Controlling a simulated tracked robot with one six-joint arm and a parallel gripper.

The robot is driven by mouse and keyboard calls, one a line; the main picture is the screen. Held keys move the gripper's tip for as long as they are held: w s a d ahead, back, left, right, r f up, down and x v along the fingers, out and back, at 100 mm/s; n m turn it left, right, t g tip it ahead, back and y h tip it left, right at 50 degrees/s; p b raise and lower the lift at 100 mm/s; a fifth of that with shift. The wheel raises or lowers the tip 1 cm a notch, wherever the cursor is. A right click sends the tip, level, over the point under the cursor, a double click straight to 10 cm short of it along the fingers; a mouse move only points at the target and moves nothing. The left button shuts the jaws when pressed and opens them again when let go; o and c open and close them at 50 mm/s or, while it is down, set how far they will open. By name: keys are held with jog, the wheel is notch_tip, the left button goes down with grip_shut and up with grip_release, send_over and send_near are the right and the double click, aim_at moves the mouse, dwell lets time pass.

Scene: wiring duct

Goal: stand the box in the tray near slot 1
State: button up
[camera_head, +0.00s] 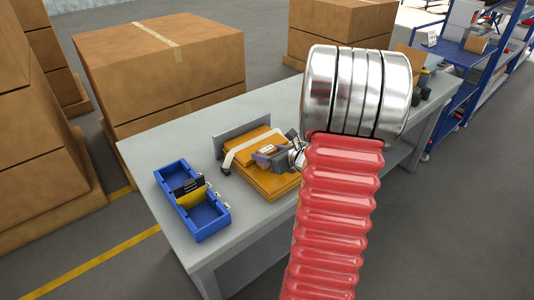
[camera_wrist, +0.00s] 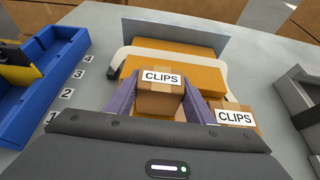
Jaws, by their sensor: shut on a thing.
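A small brown box with a white CLIPS label (camera_wrist: 160,80) sits between the two fingers of my gripper (camera_wrist: 163,98) in the wrist view. My gripper is shut on it, over an orange block (camera_wrist: 190,50); I cannot tell whether the box touches the block. In the head view my gripper (camera_head: 268,156) is over the orange block (camera_head: 270,182), and the box is hard to make out. The blue tray (camera_head: 212,230) lies to the left on the table; it also shows in the wrist view (camera_wrist: 60,75), with the numbers 1 to 4 along its side.
A second CLIPS box (camera_wrist: 236,117) is right of my gripper. A grey plate (camera_head: 238,134) stands behind the orange block, which has a white band. A black and yellow thing (camera_head: 190,192) is in the tray. A grey object (camera_wrist: 300,100) is at right. The grey table between is clear.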

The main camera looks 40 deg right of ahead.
jog(key=shift+f, duration=0.1)
jog(key=o, duration=0.8)
jog(key=v, duration=1.2)
dwell(0.4)
